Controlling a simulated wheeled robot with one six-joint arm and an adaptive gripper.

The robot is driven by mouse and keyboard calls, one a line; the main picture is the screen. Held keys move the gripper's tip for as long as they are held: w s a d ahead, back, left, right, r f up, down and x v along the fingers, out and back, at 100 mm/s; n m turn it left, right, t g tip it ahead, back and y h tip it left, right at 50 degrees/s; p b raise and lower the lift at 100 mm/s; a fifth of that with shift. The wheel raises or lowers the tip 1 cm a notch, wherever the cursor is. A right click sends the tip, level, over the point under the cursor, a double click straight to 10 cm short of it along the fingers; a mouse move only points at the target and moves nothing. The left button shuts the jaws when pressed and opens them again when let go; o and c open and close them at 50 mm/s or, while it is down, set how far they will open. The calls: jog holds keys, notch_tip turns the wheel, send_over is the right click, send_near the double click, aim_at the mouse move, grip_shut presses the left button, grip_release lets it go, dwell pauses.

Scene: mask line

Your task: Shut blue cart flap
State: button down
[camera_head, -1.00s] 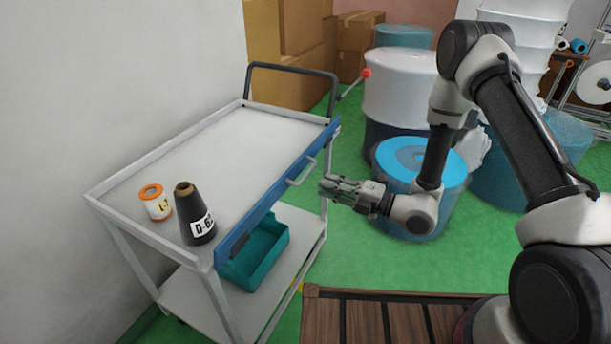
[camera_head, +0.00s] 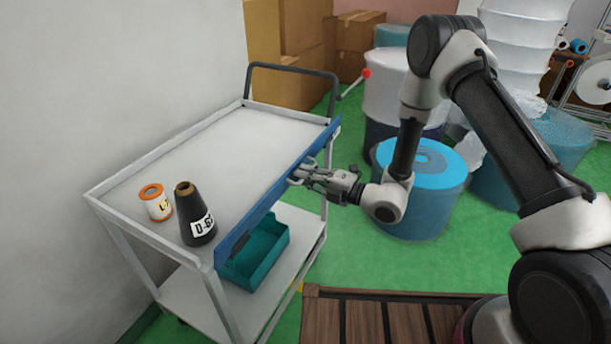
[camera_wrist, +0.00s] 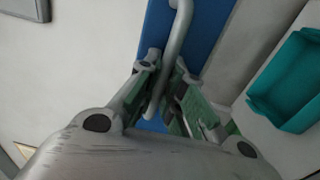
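The blue flap (camera_head: 247,222) runs along the right long side of the white cart (camera_head: 150,158). Its exact tilt is hard to judge. It also shows in the wrist view (camera_wrist: 207,35), with a grey bar handle (camera_wrist: 179,38) on it. My gripper (camera_head: 301,173) is at the handle, reaching in from the right. In the wrist view my gripper's fingers (camera_wrist: 164,78) stand apart on either side of the handle's near end. Some space shows between them, and I cannot see a firm hold.
A dark cone (camera_head: 195,222) labelled D-6 and an orange-and-white spool (camera_head: 155,203) stand on the cart top. A teal bin (camera_head: 263,250) sits on the lower shelf. A blue-topped drum (camera_head: 425,200) stands behind my arm. A wooden pallet (camera_head: 400,320) lies in front.

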jog(key=h, duration=0.1)
jog(key=a+r+g+h, duration=0.1)
jog(key=shift+w+a+h, duration=0.2)
jog(key=shift+w+h, duration=0.05)
jog(key=shift+h, duration=0.15)
jog(key=shift+r, duration=0.1)
dwell(0.3)
jog(key=c, duration=1.8)
grip_release()
jog(key=v, duration=1.2)
